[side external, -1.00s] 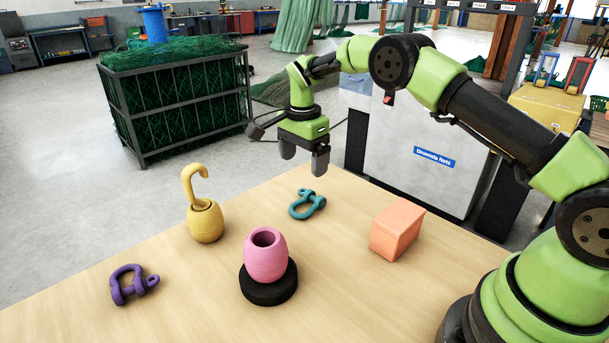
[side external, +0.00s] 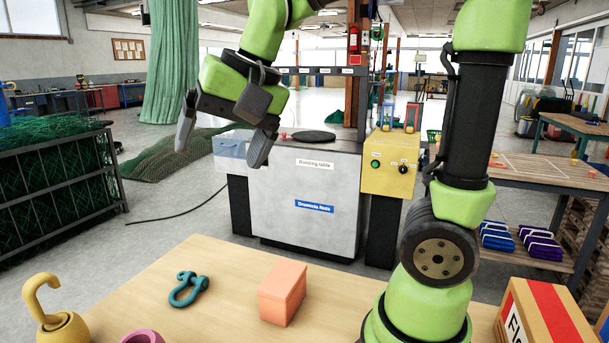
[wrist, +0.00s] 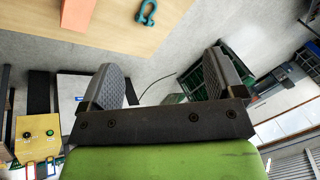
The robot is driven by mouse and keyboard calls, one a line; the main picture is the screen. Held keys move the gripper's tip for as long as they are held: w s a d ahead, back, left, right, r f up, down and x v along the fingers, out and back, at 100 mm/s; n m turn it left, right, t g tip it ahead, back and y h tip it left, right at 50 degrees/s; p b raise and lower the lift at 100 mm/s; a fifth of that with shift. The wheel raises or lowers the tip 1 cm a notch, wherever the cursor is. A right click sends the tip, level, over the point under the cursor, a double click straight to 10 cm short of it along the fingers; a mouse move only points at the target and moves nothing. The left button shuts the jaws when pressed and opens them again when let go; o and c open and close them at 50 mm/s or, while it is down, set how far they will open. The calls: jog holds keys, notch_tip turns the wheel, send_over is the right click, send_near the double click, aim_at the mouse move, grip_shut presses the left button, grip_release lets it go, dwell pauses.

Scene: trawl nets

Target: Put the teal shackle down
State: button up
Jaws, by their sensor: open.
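The teal shackle (side external: 188,289) lies flat on the wooden table (side external: 235,275), left of the orange block. It also shows in the wrist view (wrist: 147,12) near the top edge, beyond my fingertips and apart from them. My gripper (side external: 222,150) is open and empty, raised well above the table and away from the shackle. In the wrist view both fingers (wrist: 160,80) stand wide apart with nothing between them.
The orange block (side external: 283,292) stands right of the shackle. A yellow hook float (side external: 62,330) and part of a pink pot (side external: 142,337) are at the front left. A box (side external: 545,315) is at the lower right. A grey machine (side external: 300,200) stands behind the table.

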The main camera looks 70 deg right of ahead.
jog(key=s+a+f+n+t, duration=0.1)
jog(key=s+n, duration=0.3)
jog(key=s, duration=0.7)
jog(key=shift+s+a+f+t+y, duration=0.15)
jog(key=shift+s+f+t+y, duration=0.2)
jog(key=shift+f+t, duration=0.35)
jog(key=shift+w, duration=0.1)
